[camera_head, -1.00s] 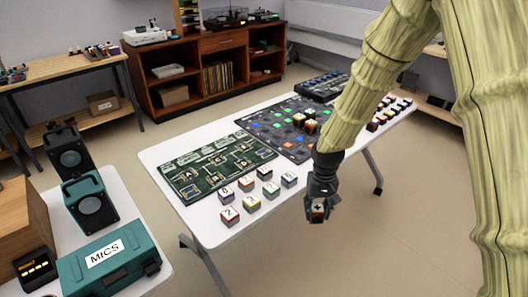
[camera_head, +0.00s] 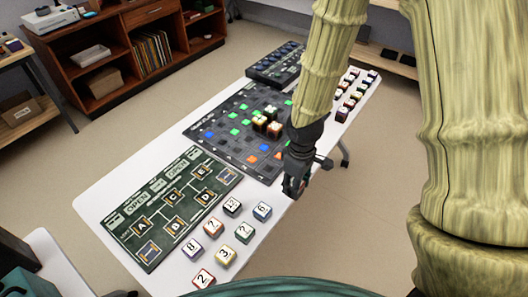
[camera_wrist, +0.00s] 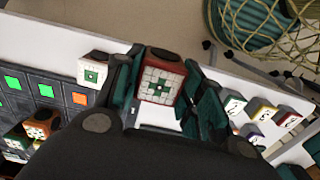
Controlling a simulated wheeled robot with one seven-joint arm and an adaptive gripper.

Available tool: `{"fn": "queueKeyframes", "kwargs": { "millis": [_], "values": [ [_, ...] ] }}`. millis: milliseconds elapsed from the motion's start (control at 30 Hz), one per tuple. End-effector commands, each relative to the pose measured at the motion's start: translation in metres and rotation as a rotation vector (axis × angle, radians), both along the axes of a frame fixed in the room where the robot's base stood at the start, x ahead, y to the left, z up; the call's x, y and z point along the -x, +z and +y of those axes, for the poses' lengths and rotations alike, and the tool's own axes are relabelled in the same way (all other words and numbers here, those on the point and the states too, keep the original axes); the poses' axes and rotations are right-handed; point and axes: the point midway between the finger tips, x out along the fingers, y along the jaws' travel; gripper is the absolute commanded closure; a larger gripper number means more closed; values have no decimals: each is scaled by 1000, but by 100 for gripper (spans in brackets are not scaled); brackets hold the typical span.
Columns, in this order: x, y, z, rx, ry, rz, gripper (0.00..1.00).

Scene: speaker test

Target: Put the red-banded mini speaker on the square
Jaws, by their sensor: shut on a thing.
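My gripper (camera_head: 294,189) hangs by the right edge of the white table, beside the dark grid board. In the wrist view my gripper (camera_wrist: 160,88) is shut on a small cube-shaped speaker (camera_wrist: 163,84) with red edges, a white gridded face and a green cross. In the head view the held speaker is mostly hidden by the fingers. A similar white cube with a green cross (camera_wrist: 93,71) stands left of my fingers. Coloured squares mark the dark board (camera_head: 203,115); outlined squares mark the green board (camera_head: 120,211). I cannot tell which square is meant.
Several numbered cubes (camera_head: 244,232) stand on the near part of the table (camera_head: 95,187). More cubes (camera_head: 343,112) line the far right edge, near a dark knobbed unit (camera_head: 272,65).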

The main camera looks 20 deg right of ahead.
Motion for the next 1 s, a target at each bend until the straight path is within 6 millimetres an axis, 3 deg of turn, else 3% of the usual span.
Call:
{"fn": "queueKeyframes", "kwargs": {
  "millis": [700,1000],
  "values": [
    [-130,-11,31,-2,1,-1,87],
    [-154,-15,36,-1,2,-1,87]
  ]
}}
